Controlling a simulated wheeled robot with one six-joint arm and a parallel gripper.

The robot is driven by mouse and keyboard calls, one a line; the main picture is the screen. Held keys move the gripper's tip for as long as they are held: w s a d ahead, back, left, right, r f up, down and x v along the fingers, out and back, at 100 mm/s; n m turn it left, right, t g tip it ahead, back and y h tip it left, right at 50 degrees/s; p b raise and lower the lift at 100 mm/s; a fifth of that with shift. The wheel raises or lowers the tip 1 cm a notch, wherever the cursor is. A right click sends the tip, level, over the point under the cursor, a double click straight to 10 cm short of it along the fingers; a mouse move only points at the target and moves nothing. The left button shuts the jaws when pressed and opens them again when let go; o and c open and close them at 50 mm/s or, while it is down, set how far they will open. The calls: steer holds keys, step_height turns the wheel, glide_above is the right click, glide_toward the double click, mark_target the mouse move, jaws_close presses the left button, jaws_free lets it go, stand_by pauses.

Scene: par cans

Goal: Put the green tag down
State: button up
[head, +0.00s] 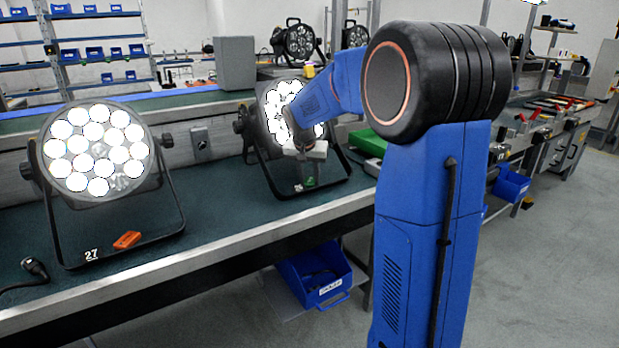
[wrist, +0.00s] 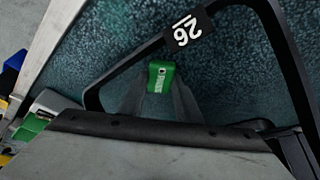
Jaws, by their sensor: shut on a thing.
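The green tag (wrist: 161,77) shows in the wrist view between the tips of my gripper (wrist: 160,92), which is shut on it. In the head view my gripper (head: 310,168) is in front of the second par can (head: 277,108), and a small part of the green tag (head: 310,182) shows at its lower end. The par can's black yoke, with a white label 26 (wrist: 184,30), lies around the tag in the wrist view. I cannot tell whether the tag touches the bench top.
Another lit par can (head: 97,150), labelled 27, stands on the bench (head: 215,210) at left, with an orange tag (head: 127,240) by its yoke. A green case (head: 369,142) is right of the second par can. A blue bin (head: 314,277) hangs below the bench.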

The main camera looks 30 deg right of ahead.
steer(key=shift+f, duration=0.1)
steer(key=o, duration=1)
steer(key=v, duration=1.2)
steer(key=s+a+f+n+y, duration=0.15)
steer(key=s+a, duration=0.25)
steer(key=s, duration=0.6)
steer(key=s+a+f+n, duration=0.1)
steer(key=s+a+n, duration=0.3)
steer(key=s, duration=0.6)
steer(key=s+a+f+n, duration=0.1)
steer(key=s+a+f, duration=0.1)
steer(key=s, duration=0.3)
steer(key=s+a+f+n+t+y, duration=0.1)
steer(key=s+f, duration=0.3)
steer(key=s, duration=0.2)
steer(key=s+a+f+n, duration=0.1)
steer(key=s+a+f, duration=0.1)
steer(key=s+f, duration=0.2)
steer(key=shift+s+a+f+y, duration=0.1)
steer(key=shift+s+a+y, duration=0.25)
steer(key=shift+s, duration=0.35)
